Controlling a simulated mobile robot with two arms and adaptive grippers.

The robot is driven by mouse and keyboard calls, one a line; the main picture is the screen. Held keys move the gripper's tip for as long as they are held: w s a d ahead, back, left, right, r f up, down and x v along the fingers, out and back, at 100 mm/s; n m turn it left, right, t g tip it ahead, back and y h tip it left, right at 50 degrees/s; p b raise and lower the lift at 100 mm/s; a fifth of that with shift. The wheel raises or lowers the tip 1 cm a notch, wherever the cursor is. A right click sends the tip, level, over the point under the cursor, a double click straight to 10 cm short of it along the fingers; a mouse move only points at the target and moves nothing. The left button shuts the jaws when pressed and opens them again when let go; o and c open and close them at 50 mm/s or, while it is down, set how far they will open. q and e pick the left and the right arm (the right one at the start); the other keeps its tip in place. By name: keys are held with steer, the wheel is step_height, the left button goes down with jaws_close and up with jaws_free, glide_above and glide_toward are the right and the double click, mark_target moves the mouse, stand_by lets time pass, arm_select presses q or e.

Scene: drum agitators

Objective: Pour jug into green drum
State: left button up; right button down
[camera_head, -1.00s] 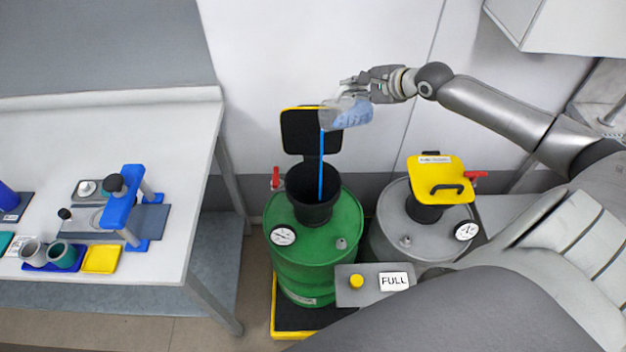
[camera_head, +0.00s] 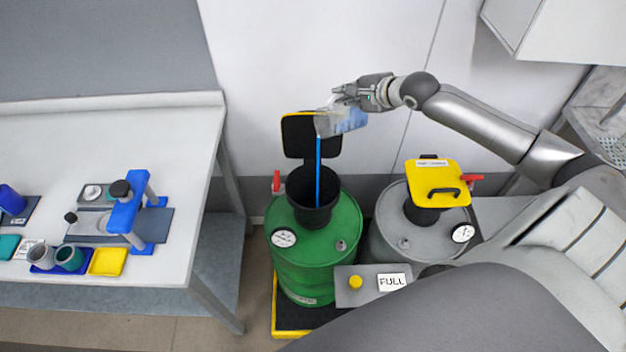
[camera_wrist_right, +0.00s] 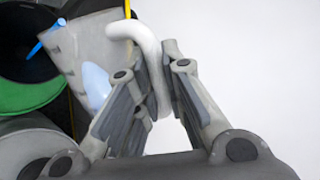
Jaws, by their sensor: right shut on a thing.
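My right gripper (camera_head: 362,92) is shut on the handle of the clear jug (camera_head: 326,124), above the green drum (camera_head: 340,222). The jug is tilted with its mouth to the left, and blue liquid lies inside it. A thin blue stream (camera_head: 318,170) falls from its lip into the black funnel (camera_head: 304,213) on the green drum. The funnel's black lid stands open behind. In the right wrist view the white handle (camera_wrist_right: 152,60) is between my fingers (camera_wrist_right: 155,95), with the jug (camera_wrist_right: 92,60) and stream (camera_wrist_right: 45,40) at left. My left gripper is not in view.
A grey drum (camera_head: 388,236) with a yellow lid (camera_head: 437,184) stands right of the green drum. A box with a yellow button and a "FULL" sign (camera_head: 392,281) is in front. A white bench (camera_head: 60,140) with a blue press (camera_head: 124,212) is at left.

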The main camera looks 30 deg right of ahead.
steer(key=shift+a+r, duration=0.2)
steer(key=shift+r, duration=0.05)
steer(key=shift+a+f+p, duration=0.15)
steer(key=shift+a+p, duration=0.1)
steer(key=shift+p, duration=0.1)
steer(key=shift+a+f+n+h, duration=0.1)
steer(key=shift+a+n+h, duration=0.2)
steer(key=shift+h, duration=0.1)
steer(key=shift+d, duration=0.1)
